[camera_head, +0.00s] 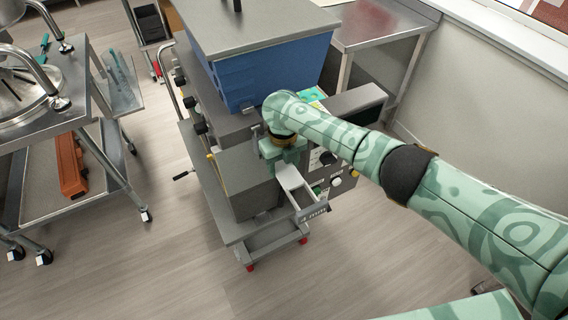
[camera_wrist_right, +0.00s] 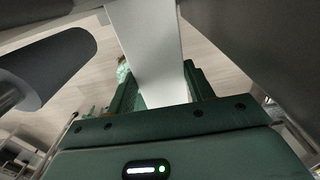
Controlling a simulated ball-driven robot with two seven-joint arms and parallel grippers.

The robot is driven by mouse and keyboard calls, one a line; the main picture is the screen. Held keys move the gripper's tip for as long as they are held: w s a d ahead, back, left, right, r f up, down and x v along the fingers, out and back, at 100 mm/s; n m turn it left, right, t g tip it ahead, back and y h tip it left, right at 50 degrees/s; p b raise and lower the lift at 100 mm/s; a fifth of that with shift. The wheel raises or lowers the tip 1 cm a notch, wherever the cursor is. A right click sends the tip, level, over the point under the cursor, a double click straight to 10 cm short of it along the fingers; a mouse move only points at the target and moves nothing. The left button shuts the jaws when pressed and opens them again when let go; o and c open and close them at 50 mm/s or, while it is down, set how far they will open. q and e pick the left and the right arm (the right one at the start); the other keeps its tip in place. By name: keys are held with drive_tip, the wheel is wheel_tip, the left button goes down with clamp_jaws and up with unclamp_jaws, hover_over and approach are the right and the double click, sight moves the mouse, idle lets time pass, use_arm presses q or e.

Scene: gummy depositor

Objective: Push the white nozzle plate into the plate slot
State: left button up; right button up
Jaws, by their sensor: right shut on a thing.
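The white nozzle plate (camera_wrist_right: 146,45) is a long pale flat strip in the right wrist view. It runs from the top edge down between the fingers of my right gripper (camera_wrist_right: 160,88), which is shut on it. In the head view my right gripper (camera_head: 284,158) is at the front side of the grey depositor machine (camera_head: 247,165), below its blue hopper (camera_head: 275,75). A pale frame-like piece (camera_head: 291,178) sticks out just below the gripper; I cannot tell whether it is the plate. The plate slot is not clearly visible, and the arm covers part of that side. My left gripper is out of view.
A control panel with knobs (camera_head: 337,183) is right of the gripper. A steel table (camera_head: 375,25) stands behind. A wheeled cart (camera_head: 60,120) stands at the left, with an orange object (camera_head: 70,165) on its lower shelf. The floor in front is clear.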

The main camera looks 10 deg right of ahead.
sight(283, 166)
drive_tip(key=shift+r, duration=0.1)
drive_tip(key=o, duration=1.6)
wheel_tip(283, 166, up, 16)
drive_tip(key=p, duration=0.5)
drive_tip(key=shift+p, duration=0.35)
drive_tip(key=shift+a, duration=0.1)
